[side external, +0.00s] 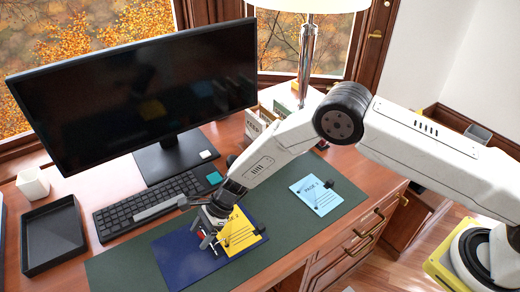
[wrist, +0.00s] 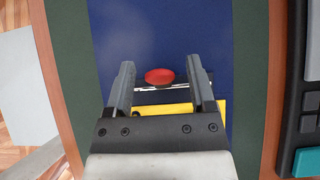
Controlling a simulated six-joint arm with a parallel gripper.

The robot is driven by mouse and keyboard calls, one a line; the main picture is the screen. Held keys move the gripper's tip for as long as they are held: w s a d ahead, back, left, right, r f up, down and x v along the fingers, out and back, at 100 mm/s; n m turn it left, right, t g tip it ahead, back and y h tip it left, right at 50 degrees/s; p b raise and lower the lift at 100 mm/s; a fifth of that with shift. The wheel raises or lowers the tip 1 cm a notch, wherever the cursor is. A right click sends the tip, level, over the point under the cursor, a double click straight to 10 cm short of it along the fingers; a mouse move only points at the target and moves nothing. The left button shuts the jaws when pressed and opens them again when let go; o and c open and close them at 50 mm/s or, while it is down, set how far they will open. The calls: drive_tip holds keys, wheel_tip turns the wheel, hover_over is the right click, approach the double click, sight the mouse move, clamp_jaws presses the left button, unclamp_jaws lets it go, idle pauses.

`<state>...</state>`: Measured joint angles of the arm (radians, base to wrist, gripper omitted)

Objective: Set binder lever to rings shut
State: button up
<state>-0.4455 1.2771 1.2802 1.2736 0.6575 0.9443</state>
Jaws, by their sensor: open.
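The open blue binder (side external: 185,257) lies flat on the green desk mat, with a yellow sheet (side external: 240,233) on its right part. In the wrist view the binder (wrist: 160,30) fills the middle, with a strip of the yellow sheet (wrist: 180,108) below. The lever's red oval end (wrist: 159,76) shows between my fingers, beside a thin pale metal line. My gripper (wrist: 160,66) is open, one finger on each side of the red end, with gaps on both sides. In the side view my gripper (side external: 205,236) points down over the binder and hides most of the ring mechanism, so the rings' state is unclear.
A keyboard (side external: 152,203) and monitor (side external: 135,90) stand behind the binder. A black tray (side external: 52,238) is at left. A blue sheet (side external: 315,195) with a dark clip lies on the mat (side external: 290,225) at right. The mat between this sheet and the binder is clear.

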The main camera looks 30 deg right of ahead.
drive_tip(key=shift+r, duration=0.1)
drive_tip(key=shift+v, duration=3.25)
drive_tip(key=shift+d+r, duration=0.4)
drive_tip(key=shift+r, duration=0.05)
drive_tip(key=s+d+r+n+h, duration=0.25)
drive_tip(key=d+r+n, duration=0.2)
drive_tip(key=d, duration=0.35)
drive_tip(key=s+d+r+n+h, duration=0.2)
drive_tip(key=s+d+r+n, duration=0.25)
drive_tip(key=d, duration=0.35)
drive_tip(key=s+d+r+n+t+h, duration=0.2)
drive_tip(key=s+d+r+n, duration=0.4)
drive_tip(key=s+d+n, duration=0.3)
drive_tip(key=s+d+h, duration=0.1)
drive_tip(key=s+d, duration=0.2)
drive_tip(key=d, duration=0.1)
drive_tip(key=shift+r+h, duration=0.2)
drive_tip(key=shift+h, duration=0.15)
drive_tip(key=shift+s, duration=0.15)
